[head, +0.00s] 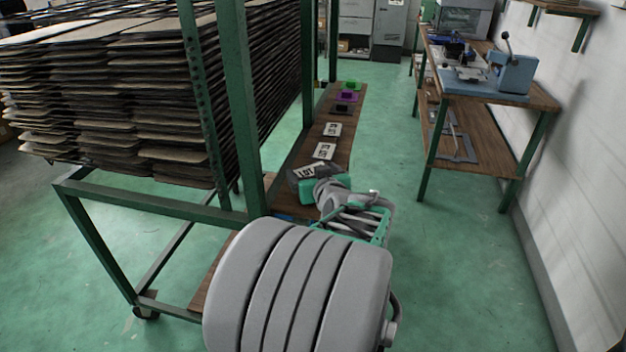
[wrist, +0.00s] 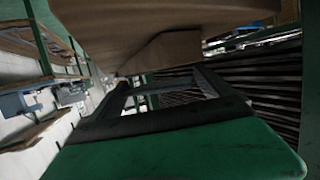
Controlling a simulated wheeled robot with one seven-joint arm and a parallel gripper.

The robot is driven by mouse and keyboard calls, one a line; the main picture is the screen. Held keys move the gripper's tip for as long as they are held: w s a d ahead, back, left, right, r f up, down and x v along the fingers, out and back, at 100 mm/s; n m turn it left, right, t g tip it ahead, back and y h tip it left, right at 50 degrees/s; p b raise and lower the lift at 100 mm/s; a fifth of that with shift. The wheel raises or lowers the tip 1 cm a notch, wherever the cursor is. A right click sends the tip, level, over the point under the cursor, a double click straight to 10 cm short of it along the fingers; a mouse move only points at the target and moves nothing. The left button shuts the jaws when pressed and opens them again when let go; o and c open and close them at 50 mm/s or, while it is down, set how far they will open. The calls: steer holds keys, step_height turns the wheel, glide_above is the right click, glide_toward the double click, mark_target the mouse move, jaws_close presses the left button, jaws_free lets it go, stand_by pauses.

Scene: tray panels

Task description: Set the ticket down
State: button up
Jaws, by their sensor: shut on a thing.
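A white ticket with dark printed marks (head: 304,171) shows at the dark fingertips of my gripper (head: 297,174) in the head view. My gripper is shut on it, above the near part of a long narrow wooden board (head: 350,127). Whether the ticket touches the board cannot be told. Two similar white cards (head: 333,129) (head: 323,151) lie on the board beyond it. Farther along are a dark piece (head: 343,110), a purple piece (head: 347,97) and a green piece (head: 351,86). The wrist view shows the gripper's dark fingers and green body; the ticket is not clear there.
A green rack frame (head: 235,100) stacked with brown panels (head: 100,90) stands close on the left of the board. A workbench (head: 480,85) with a blue press (head: 515,72) stands at the right wall. Green floor between them is clear.

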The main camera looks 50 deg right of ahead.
steer(key=shift+f, duration=0.9)
steer(key=shift+f, duration=0.2)
steer(key=o, duration=1)
steer(key=shift+r, duration=0.1)
steer(key=shift+o, duration=0.2)
steer(key=shift+s+r, duration=0.1)
steer(key=shift+r, duration=0.15)
steer(key=v, duration=1)
steer(key=shift+s+a+p, duration=0.15)
steer(key=shift+s+p, duration=0.15)
steer(key=shift+s, duration=0.05)
steer(key=shift+s+a+r, duration=0.2)
steer(key=shift+s+a, duration=0.1)
steer(key=shift+a, duration=0.1)
